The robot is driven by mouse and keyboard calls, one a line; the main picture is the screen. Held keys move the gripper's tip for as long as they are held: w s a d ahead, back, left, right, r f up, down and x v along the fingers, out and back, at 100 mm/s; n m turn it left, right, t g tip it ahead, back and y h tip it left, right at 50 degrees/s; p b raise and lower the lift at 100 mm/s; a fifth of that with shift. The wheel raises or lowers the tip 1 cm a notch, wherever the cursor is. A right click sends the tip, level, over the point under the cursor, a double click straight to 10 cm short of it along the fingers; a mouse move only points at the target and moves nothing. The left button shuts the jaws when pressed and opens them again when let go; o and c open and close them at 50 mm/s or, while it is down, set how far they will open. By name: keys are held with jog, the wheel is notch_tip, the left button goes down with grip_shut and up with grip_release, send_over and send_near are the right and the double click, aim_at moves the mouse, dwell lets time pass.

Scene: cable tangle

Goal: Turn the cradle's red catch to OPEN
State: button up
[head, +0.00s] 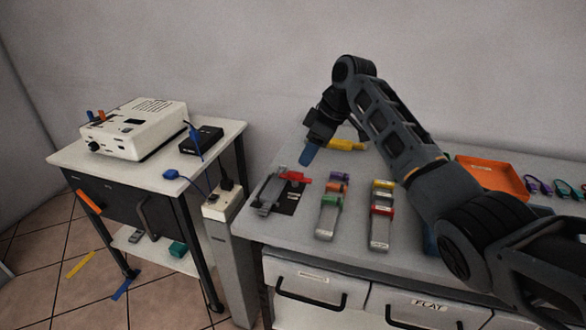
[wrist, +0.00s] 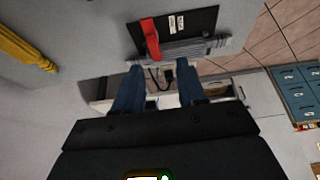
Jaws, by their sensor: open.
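The cradle (head: 266,195) is a grey piece at the left end of the workbench, beside a black plate (head: 291,199). Its red catch (head: 296,177) lies at the back of the cradle, reaching over the plate. In the wrist view the red catch (wrist: 150,38) is an upright-looking bar in front of the black plate (wrist: 190,25), which bears small white labels too small to read. My gripper (head: 308,156) has blue fingers and hangs above the catch. In the wrist view my gripper (wrist: 159,70) is open and empty, its fingertips apart from the catch.
Grey holders with coloured clips (head: 328,217) stand right of the plate. A yellow piece (head: 345,144) lies behind. An orange tray (head: 490,176) is at the right. A side table (head: 70,157) with a white device (head: 135,128) and blue-plugged cables stands left, across a gap.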

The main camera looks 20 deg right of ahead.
aim_at(297, 173)
jog(key=x, duration=0.4)
jog(key=w+x, duration=0.1)
jog(key=x, duration=0.2)
jog(key=shift+d, duration=0.25)
grip_shut()
dwell(0.3)
